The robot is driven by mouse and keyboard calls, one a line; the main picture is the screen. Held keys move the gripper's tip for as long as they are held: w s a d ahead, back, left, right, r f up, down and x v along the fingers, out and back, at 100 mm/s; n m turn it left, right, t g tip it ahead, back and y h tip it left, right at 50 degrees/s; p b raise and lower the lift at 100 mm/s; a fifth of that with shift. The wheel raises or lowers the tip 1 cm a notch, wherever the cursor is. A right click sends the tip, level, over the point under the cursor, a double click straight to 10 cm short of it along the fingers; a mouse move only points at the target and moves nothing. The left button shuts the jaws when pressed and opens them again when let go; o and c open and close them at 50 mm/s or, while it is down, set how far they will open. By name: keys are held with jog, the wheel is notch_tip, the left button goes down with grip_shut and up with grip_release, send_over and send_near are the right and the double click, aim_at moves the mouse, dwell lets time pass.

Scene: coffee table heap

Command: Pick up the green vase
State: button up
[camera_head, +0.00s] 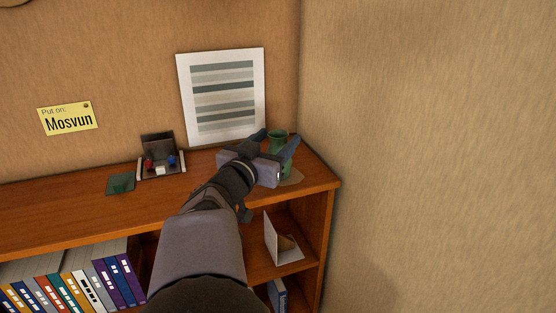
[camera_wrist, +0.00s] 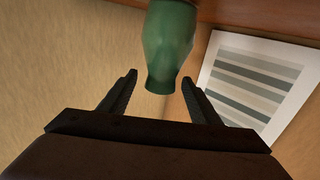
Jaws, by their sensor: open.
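The green vase (camera_head: 278,138) stands at the right end of the wooden shelf top, partly hidden behind my gripper (camera_head: 275,145). In the wrist view the vase (camera_wrist: 168,45) shows upside down at the top centre. Its mouth end reaches down between the tips of my gripper (camera_wrist: 160,82). The two fingers are spread wide, one on each side of the vase, with visible gaps. In the head view a finger shows on either side of the vase.
A striped poster (camera_head: 221,95) leans at the wall behind. A small open box (camera_head: 160,160) with coloured pieces and a dark green square (camera_head: 120,184) lie to the left. Below are binders (camera_head: 75,285) and a white card-like object (camera_head: 283,240). A wall (camera_head: 430,150) closes the right side.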

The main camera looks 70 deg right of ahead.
aim_at(281, 134)
jog(key=shift+d+f+p, duration=0.15)
jog(key=shift+d+p, duration=0.35)
jog(key=shift+d, duration=0.95)
jog(key=shift+d+f+p, duration=0.1)
jog(key=shift+d+p, duration=0.4)
jog(key=shift+d, duration=0.9)
jog(key=shift+r, duration=0.1)
grip_shut()
jog(key=shift+r, duration=0.15)
notch_tip(281, 134, up, 18)
jog(key=p, duration=0.4)
